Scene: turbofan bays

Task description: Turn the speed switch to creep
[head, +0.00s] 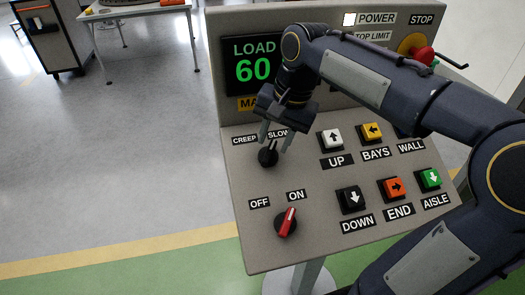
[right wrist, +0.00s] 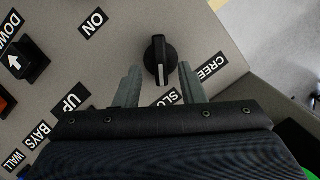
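The speed switch (head: 268,157) is a black knob on the sloped console, below the CREEP label (head: 244,140) and the SLOW label (head: 278,133). In the right wrist view the knob (right wrist: 158,52) shows a white pointer line aimed at the SLOW label, with the CREEP label off to the right. My right gripper (head: 274,147) is open over the switch. In the right wrist view its fingertips (right wrist: 160,70) stand either side of the knob's pointer end, with gaps showing. My left gripper is not in view.
The red OFF/ON switch (head: 286,222) sits just below, pointing to ON. Several push buttons, including UP (head: 330,139) and DOWN (head: 351,199), lie to the right. A display (head: 253,68) reads LOAD 60. A red STOP button (head: 421,54) is at upper right. Floor left of the console is clear.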

